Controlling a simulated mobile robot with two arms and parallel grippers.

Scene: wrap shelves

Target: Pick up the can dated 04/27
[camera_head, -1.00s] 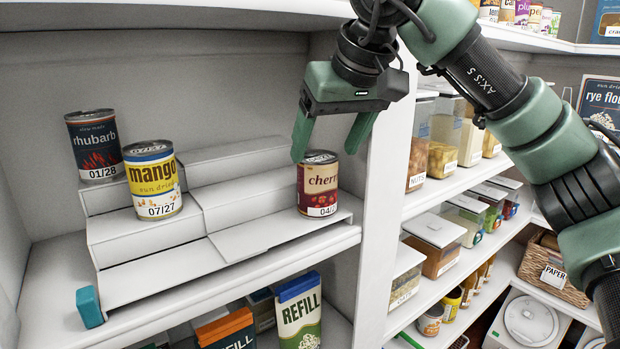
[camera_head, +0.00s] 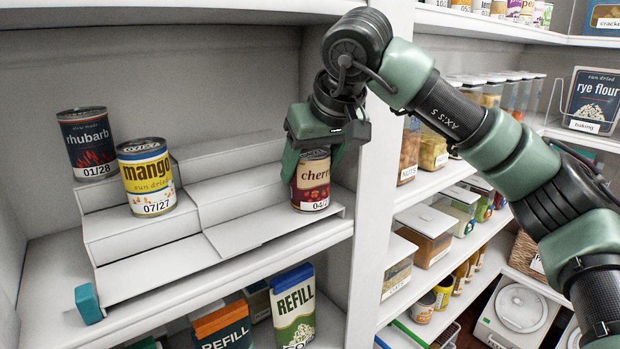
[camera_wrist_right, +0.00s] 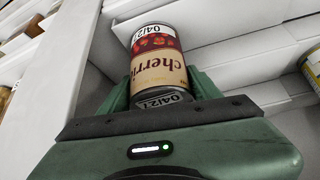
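A cherries can (camera_head: 312,180) with a cream and dark red label stands upright on the lowest right step of the white riser. A mango can (camera_head: 148,178) dated 07/27 and a rhubarb can (camera_head: 87,142) dated 01/28 stand on the left steps. My left gripper is out of view.
The white stepped riser (camera_head: 150,268) has bare steps between the mango and cherries cans. A shelf upright (camera_head: 375,150) stands close to the right of my gripper. A teal block (camera_head: 88,304) sits at the riser's front left. Refill boxes (camera_head: 293,308) stand below.

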